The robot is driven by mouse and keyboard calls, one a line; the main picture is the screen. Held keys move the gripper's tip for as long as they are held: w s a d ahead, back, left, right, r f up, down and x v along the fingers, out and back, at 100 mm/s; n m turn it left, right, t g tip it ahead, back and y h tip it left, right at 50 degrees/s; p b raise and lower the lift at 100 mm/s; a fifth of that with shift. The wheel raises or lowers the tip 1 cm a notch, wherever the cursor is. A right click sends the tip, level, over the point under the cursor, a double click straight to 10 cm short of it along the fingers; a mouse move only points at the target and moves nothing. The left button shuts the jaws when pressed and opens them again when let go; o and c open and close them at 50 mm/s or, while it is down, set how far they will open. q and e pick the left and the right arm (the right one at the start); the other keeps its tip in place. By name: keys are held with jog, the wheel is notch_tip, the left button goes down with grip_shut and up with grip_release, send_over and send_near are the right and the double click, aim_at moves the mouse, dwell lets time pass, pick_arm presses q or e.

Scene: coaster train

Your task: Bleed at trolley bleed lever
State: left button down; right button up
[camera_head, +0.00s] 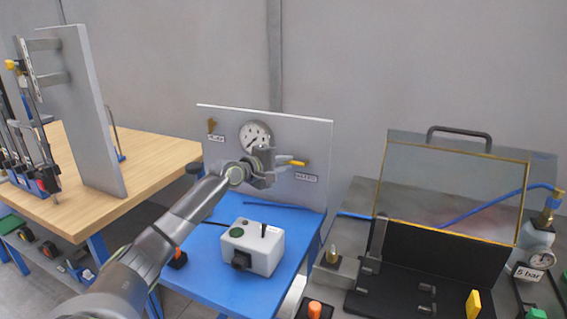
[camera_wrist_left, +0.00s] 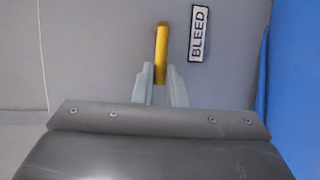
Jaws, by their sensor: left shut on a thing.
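The yellow bleed lever (camera_head: 297,163) sticks out from the grey upright panel (camera_head: 318,140) at the back of the blue trolley (camera_head: 215,284). It also shows in the left wrist view (camera_wrist_left: 161,50), beside the label BLEED (camera_wrist_left: 198,33). My left gripper (camera_head: 277,163) is at the lever. In the left wrist view its fingers (camera_wrist_left: 160,88) are shut on the lever's near end. The lever's far end meets the panel. A round gauge (camera_head: 255,136) is on the panel, partly behind the gripper. My right gripper is not in view.
A white box (camera_head: 265,250) with a green button and black switch stands on the trolley. A second yellow-brown fitting (camera_head: 211,126) is on the panel's left. A wooden bench (camera_head: 150,150) stands left. A clear-lidded rig (camera_head: 450,190) with a blue hose stands right.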

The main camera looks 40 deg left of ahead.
pick_arm(q)
jog(key=r+m+p, duration=0.1)
jog(key=p, duration=0.4)
jog(key=d+r+m+g+y+p, duration=0.1)
jog(key=r+m+p, duration=0.1)
jog(key=p, duration=0.3)
jog(key=shift+r+m+g+y+p, duration=0.1)
jog(key=shift+m+g+y+p, duration=0.2)
jog(key=shift+p, duration=0.1)
jog(key=m+y+p, duration=0.1)
jog(key=p, duration=0.1)
jog(key=d+r+m+y+p, duration=0.1)
jog(key=p, duration=0.2)
jog(key=d+m+g+y+p, duration=0.1)
jog(key=m+p, duration=0.1)
jog(key=p, duration=0.1)
jog(key=shift+w+r, duration=0.3)
jog(key=shift+w, duration=0.05)
jog(key=shift+w+d+m+g+y+p, duration=0.15)
jog(key=shift+d+m+g+y+p, duration=0.15)
jog(key=shift+d+m+y+p, duration=0.45)
jog(key=shift+w+d+m+y, duration=0.15)
jog(key=shift+d+m+y, duration=0.5)
jog(key=shift+m+y, duration=0.5)
jog(key=shift+m, duration=0.3)
jog(key=c, duration=1.5)
grip_release()
jog(key=shift+o, duration=0.2)
jog(key=shift+r, duration=0.1)
